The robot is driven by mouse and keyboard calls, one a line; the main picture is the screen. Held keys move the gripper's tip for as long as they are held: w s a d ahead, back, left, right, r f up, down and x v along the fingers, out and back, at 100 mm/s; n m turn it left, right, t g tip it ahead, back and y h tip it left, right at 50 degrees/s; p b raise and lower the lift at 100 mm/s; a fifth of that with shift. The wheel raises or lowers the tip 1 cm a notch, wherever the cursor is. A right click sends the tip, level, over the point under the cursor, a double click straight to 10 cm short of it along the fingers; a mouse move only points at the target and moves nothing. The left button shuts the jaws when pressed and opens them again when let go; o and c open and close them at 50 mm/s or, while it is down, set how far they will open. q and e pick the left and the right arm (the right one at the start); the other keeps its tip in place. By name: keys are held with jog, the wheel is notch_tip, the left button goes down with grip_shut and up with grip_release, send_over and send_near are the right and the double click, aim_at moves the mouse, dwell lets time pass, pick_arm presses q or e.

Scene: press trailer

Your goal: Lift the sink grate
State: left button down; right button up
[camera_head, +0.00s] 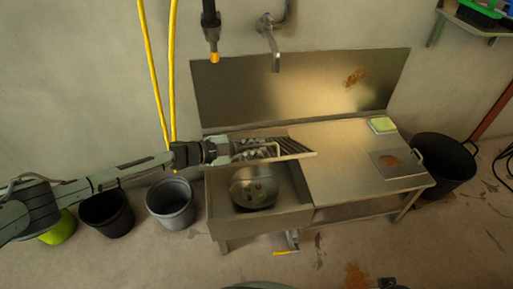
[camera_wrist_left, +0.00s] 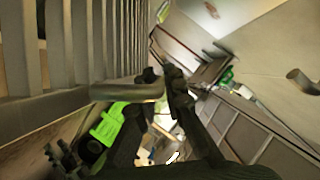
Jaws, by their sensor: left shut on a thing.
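The sink grate (camera_head: 296,146), a slatted metal piece with a handle, is held tilted above the left part of the steel sink (camera_head: 297,209). My left gripper (camera_head: 236,151) reaches in from the left and is shut on the grate. In the left wrist view, the grate's bars (camera_wrist_left: 85,48) fill the upper left, beside the left gripper (camera_wrist_left: 168,93). Below the grate, the basin (camera_head: 254,188) shows dark bits on its bottom. The grate and gripper hide part of the basin's back. My right gripper is out of view.
A faucet (camera_head: 272,48) hangs above the sink. A sponge (camera_head: 382,125) and a square plate (camera_head: 392,163) lie on the steel counter (camera_head: 340,150). Dark buckets (camera_head: 171,202) stand left on the floor; a black bin (camera_head: 443,163) stands right. Yellow hoses (camera_head: 155,75) run behind my arm.

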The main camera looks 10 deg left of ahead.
pick_arm(q)
jog(key=shift+a, duration=0.1)
jog(key=c, duration=1.6)
grip_release()
jog(key=v, duration=1.2)
jog(key=shift+s, duration=0.1)
